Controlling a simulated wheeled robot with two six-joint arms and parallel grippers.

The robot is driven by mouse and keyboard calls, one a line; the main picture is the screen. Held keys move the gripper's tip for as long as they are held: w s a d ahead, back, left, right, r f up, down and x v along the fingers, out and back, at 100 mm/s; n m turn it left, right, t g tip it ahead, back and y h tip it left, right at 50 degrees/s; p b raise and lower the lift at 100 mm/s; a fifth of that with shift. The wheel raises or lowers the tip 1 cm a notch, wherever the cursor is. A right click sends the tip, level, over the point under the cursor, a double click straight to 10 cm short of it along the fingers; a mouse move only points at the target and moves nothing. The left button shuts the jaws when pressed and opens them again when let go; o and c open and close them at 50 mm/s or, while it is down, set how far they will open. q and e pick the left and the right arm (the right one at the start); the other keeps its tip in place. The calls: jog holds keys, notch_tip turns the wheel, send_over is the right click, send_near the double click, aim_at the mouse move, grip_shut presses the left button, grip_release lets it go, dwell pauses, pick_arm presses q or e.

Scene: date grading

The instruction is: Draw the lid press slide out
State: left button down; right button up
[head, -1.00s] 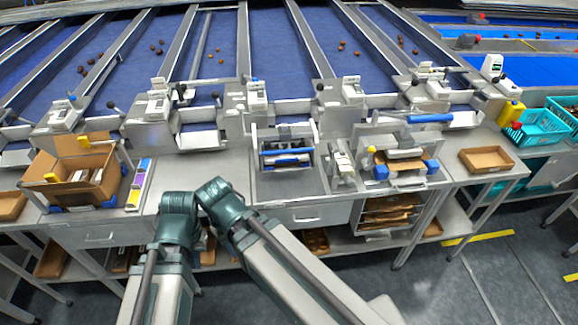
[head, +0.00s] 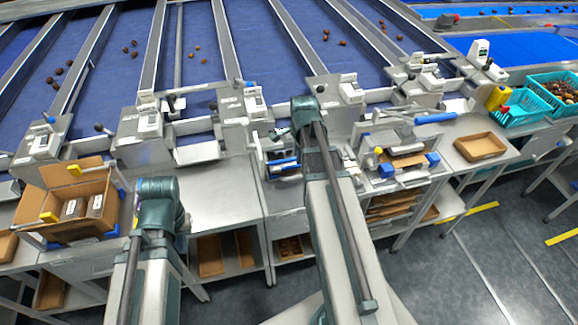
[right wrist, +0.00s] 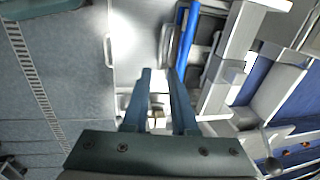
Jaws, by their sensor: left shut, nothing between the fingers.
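A small metal-framed unit with a blue bar (head: 284,165) stands mid-bench. It looks like the lid press, but I cannot tell for sure. Its right part is hidden behind my right arm. In the right wrist view its blue bar (right wrist: 187,42) lies just beyond my right gripper (right wrist: 159,78), with a curved grey handle beside it. The right fingers are apart and empty, short of the bar.
An open cardboard box (head: 72,229) stands left. A fixture with blue blocks and a blue-handled lever (head: 435,118) stands right of my right arm, beside a shallow brown tray (head: 480,147). Bare bench (head: 225,190) lies between my arms. Blue conveyor lanes run behind.

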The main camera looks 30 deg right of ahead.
jog(key=w+f+b, duration=0.1)
jog(key=f+b, duration=0.8)
jog(key=w+d+f+b, duration=0.1)
jog(key=f+b, duration=0.3)
jog(key=shift+w+d+f+b, duration=0.1)
jog(key=shift+w+f+b, duration=0.15)
jog(key=shift+w+b, duration=0.1)
grip_shut()
dwell(1.4)
